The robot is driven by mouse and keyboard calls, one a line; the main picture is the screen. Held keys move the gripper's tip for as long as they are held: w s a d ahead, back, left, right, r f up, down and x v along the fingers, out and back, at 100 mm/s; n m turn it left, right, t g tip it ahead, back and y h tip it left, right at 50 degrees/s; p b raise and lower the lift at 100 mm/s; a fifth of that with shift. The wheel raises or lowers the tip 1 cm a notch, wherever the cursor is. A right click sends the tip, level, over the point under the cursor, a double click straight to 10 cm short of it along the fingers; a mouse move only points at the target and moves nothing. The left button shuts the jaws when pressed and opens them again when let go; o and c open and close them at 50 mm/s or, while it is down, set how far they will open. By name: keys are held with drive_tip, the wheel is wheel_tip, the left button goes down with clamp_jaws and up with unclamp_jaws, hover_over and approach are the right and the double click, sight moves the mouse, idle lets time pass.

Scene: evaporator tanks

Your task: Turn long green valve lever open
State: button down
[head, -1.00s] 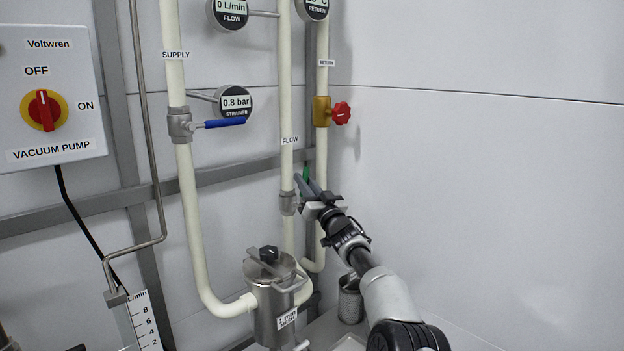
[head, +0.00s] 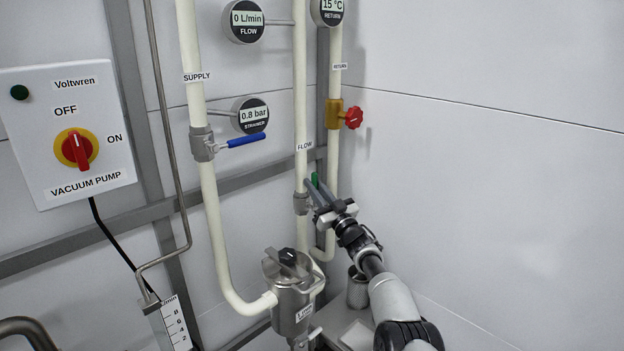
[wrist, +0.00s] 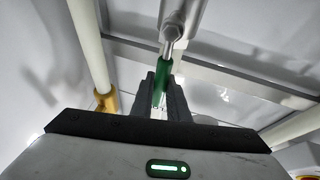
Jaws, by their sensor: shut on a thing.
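The long green valve lever (head: 315,180) is on the valve (head: 301,204) of the pipe labelled FLOW. In the head view only a small green piece shows; my fingers hide the rest. In the wrist view the green lever (wrist: 165,78) runs from the metal valve stem down between my fingers. My gripper (head: 316,190) is at the lever, and in the wrist view my gripper (wrist: 161,92) has its two dark fingers on both sides of the green grip, shut on it.
The blue lever (head: 246,141) on the SUPPLY pipe is at the left. The red knob (head: 354,117) is above my gripper on the RETURN pipe. A metal strainer (head: 292,295) stands below. A wall is close on the right. The FLOW gauge (head: 244,21) reads 0 L/min.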

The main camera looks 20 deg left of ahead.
drive_tip(key=shift+f, duration=0.2)
drive_tip(key=c, duration=2.1)
unclamp_jaws()
drive_tip(key=o, duration=0.4)
drive_tip(key=shift+r, duration=0.1)
drive_tip(key=shift+s, duration=0.1)
